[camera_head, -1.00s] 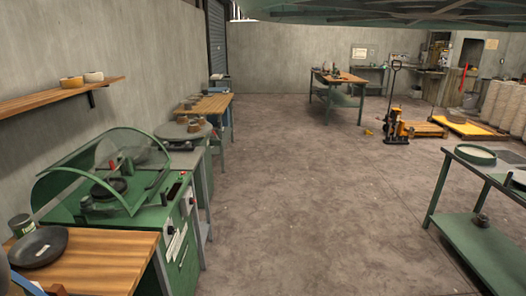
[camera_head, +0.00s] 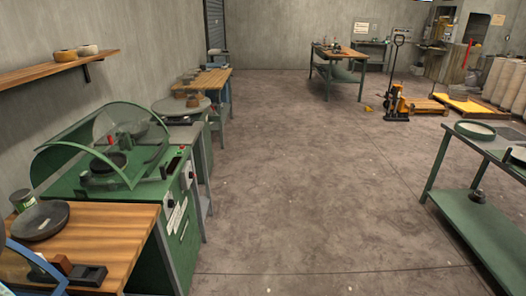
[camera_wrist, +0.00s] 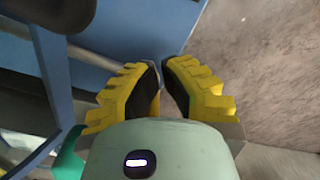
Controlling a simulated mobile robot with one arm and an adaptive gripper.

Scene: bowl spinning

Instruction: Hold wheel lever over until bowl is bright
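A green machine (camera_head: 180,225) with a curved see-through green hood (camera_head: 75,130) stands at the left in the head view. Under the hood sits a dark round piece (camera_head: 104,163) that does not look bright. A small red part (camera_head: 110,139) shows behind the hood; I cannot tell whether it is the wheel lever. A dark shallow bowl (camera_head: 40,220) lies on the wooden bench in front of the machine. My gripper (camera_wrist: 161,68) shows in the wrist view with yellow fingers and black pads. Its tips are close together with a narrow empty gap. It is not clearly seen in the head view.
The wooden bench (camera_head: 125,220) at front left also bears a can (camera_head: 22,200) and dark blocks (camera_head: 75,272). A wooden shelf (camera_head: 40,73) hangs above. A green table (camera_head: 490,232) stands at right. The middle of the floor is clear. A blue structure (camera_wrist: 95,72) lies beside my gripper.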

